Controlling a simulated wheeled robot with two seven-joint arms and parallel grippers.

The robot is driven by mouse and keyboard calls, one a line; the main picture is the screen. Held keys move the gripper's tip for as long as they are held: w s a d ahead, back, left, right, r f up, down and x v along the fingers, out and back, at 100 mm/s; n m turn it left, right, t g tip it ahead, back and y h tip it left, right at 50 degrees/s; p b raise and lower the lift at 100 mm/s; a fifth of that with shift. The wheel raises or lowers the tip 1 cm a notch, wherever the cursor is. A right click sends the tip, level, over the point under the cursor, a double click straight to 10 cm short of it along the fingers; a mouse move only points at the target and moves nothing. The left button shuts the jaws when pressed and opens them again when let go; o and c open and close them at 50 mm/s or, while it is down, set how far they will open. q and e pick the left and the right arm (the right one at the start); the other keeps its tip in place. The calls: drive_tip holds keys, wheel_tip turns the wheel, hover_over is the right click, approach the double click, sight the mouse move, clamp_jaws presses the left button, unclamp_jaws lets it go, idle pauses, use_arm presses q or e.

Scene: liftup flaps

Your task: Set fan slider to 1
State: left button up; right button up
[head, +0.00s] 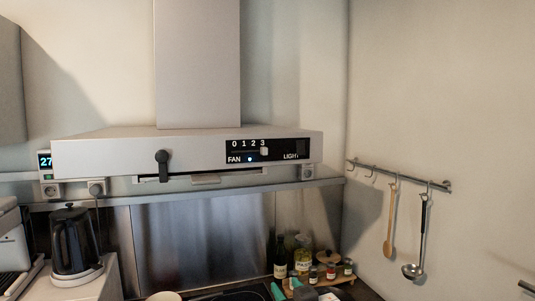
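The range hood (110,153) has a black control panel (275,158) on its front, marked FAN and LIGHT. The numbers 0, 1, 2 and 3 run along the top of the FAN part. The small pale fan slider knob (264,151) sits at the right end, under the 3. A small blue light glows below the scale. My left gripper is not in view.
A dark handle (162,165) hangs on the hood front. A black kettle (74,241) stands at left. Bottles and jars (303,252) stand at the back of the counter. A wall rail (400,176) with a ladle (416,255) is at right. Space before the panel is clear.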

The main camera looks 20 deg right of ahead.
sight(265, 152)
wheel_tip(265, 152, up, 21)
drive_tip(key=w+t, duration=0.1)
drive_tip(key=t, duration=0.5)
drive_tip(key=p+x, duration=0.6)
drive_tip(key=x, duration=0.5)
drive_tip(key=shift+w+a+f+p, duration=0.15)
drive_tip(key=shift+f+p, duration=0.05)
drive_tip(key=shift+p, duration=0.1)
drive_tip(key=shift+w, duration=0.45)
clamp_jaws()
